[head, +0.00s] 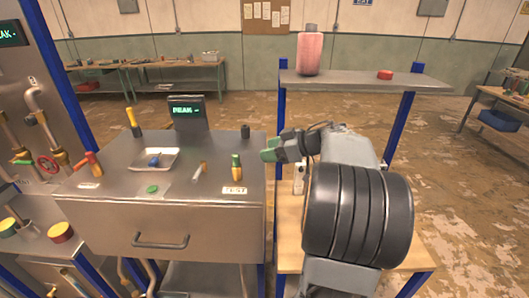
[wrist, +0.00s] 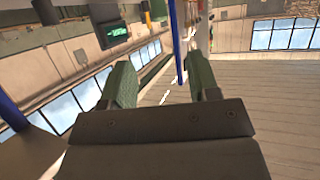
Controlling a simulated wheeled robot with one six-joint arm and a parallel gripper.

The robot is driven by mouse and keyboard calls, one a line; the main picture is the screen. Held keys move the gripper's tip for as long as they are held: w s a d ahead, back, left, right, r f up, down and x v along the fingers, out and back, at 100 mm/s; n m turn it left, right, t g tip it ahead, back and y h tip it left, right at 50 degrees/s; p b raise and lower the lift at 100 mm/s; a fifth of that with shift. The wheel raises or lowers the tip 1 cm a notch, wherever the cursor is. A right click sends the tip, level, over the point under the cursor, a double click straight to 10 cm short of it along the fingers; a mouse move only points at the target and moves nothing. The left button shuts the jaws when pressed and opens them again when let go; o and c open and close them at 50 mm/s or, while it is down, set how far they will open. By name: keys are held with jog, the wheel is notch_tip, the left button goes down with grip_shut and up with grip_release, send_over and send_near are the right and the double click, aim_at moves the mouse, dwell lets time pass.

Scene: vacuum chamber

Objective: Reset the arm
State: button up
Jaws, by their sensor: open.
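My gripper (head: 268,151) shows in the head view just right of the metal bench, its green fingers pointing left. In the wrist view its two green fingers (wrist: 163,84) stand apart with nothing between them. My arm is folded over the wooden shelf at the right, and its dark ribbed part hides much of that shelf. The wrist view is strongly tilted and looks out toward windows and ceiling.
The metal bench (head: 215,214) holds a small display (head: 187,112), a white tray (head: 154,159) with a blue item, a green button (head: 152,189) and a brass-and-green fitting (head: 237,170). A rack shelf (head: 350,80) behind my arm carries a pink bottle (head: 310,54) and a red puck (head: 385,74).

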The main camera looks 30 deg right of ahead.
dwell(0.5)
jog(key=d+f+m+t+h, duration=0.1)
jog(key=d+m+h, duration=0.7)
jog(key=d+h, duration=0.6)
jog(key=s+a+f+m+g, duration=0.1)
jog(key=s+a+f+g, duration=0.15)
jog(key=a, duration=0.25)
jog(key=s+a+f+m+g+y, duration=0.1)
jog(key=s+a+f+g, duration=0.1)
jog(key=s+a+f, duration=0.3)
jog(key=s+a+f+m+g, duration=0.1)
jog(key=s+a+g, duration=0.1)
jog(key=a, duration=0.4)
jog(key=s+a+f+n+y+b, duration=0.1)
jog(key=s+a+n+y, duration=0.2)
jog(key=a, duration=1.3)
jog(key=shift+s+y, duration=0.9)
jog(key=shift+s, duration=0.15)
